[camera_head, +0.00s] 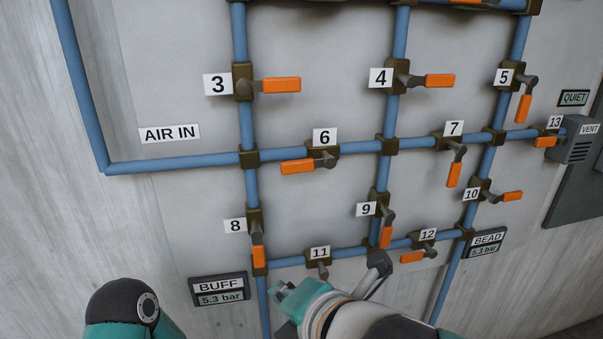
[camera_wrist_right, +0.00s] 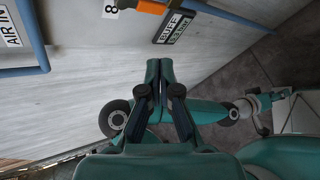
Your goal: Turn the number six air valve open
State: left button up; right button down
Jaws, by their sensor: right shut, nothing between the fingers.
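The number six valve (camera_head: 325,155) sits on the blue horizontal pipe under its white "6" label. Its orange handle (camera_head: 298,167) points left, lying roughly along the pipe. My right gripper (camera_head: 283,290) is low in the head view, below and left of valve 11, well below the valve six handle and apart from it. In the right wrist view its two teal fingers (camera_wrist_right: 165,78) are together with nothing between them. Valve six is not visible in the wrist view.
Valve 8's orange handle (camera_head: 258,257) hangs downward left of my right gripper. Valve 11 (camera_head: 318,257) is just above it, its orange part not visible. The BUFF gauge (camera_head: 220,289) is to the left. The panel between valves 6 and 11 is clear.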

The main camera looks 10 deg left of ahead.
aim_at(298, 167)
jog(key=w+d+r+n+t+h+p, duration=0.35)
jog(key=w+r+n+p, duration=0.25)
jog(key=r+n, duration=0.4)
jog(key=w+a+p, duration=0.3)
jog(key=w+a, duration=0.1)
jog(key=w, duration=0.4)
jog(key=shift+w+f+n+t+y, duration=0.2)
jog(key=shift+f+n+t+y, duration=0.15)
jog(key=shift+n+t+y, duration=0.1)
